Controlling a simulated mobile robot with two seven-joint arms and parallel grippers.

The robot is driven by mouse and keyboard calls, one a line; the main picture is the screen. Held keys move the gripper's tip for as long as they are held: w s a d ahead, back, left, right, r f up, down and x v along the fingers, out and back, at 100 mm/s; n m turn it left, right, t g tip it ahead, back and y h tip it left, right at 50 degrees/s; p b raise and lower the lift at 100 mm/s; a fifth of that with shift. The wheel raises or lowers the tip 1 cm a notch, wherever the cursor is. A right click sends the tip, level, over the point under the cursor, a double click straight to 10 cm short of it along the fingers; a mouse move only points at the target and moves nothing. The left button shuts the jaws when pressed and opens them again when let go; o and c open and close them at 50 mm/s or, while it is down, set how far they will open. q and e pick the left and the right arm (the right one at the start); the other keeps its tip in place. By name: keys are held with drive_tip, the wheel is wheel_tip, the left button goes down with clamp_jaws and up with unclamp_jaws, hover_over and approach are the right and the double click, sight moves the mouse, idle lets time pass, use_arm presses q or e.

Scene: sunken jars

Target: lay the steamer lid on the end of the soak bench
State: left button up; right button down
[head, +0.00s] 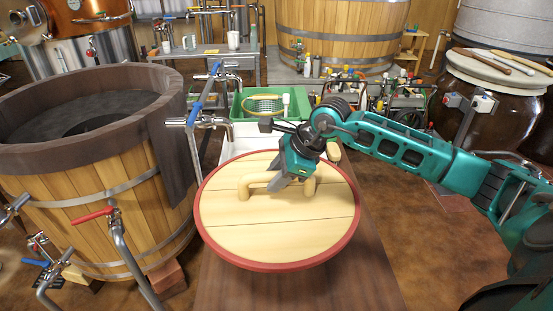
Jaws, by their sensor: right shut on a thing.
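The steamer lid (275,228) is a round pale-wood disc with a red rim and a raised wooden bar handle (258,181). My right gripper (287,180) comes in from the right and is shut on this handle near its middle. The lid looks about level over the brown end of the soak bench (300,290) and is wider than the bench. It hides much of the bench top. I cannot tell whether the lid touches the bench or hangs just above it. My left gripper is not in view.
A large wooden steamer tub (85,190) stands close on the left, with pipes and a red-handled valve (97,214) before it. A green bin (270,103) and taps (205,122) are behind the lid. A brown jar (490,105) stands at the right. The bench's near end is bare.

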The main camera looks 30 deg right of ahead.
sight(276, 206)
wheel_tip(276, 206, down, 9)
drive_tip(key=shift+f, duration=0.1)
wheel_tip(276, 206, down, 16)
drive_tip(key=b, duration=1.2)
drive_tip(key=shift+w+f+b, duration=0.1)
drive_tip(key=shift+f+b, duration=0.05)
drive_tip(key=shift+b, duration=0.2)
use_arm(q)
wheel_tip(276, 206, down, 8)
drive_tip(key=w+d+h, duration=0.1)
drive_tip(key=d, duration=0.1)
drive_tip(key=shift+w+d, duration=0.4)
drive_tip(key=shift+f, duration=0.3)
use_arm(e)
drive_tip(key=shift+f, duration=0.1)
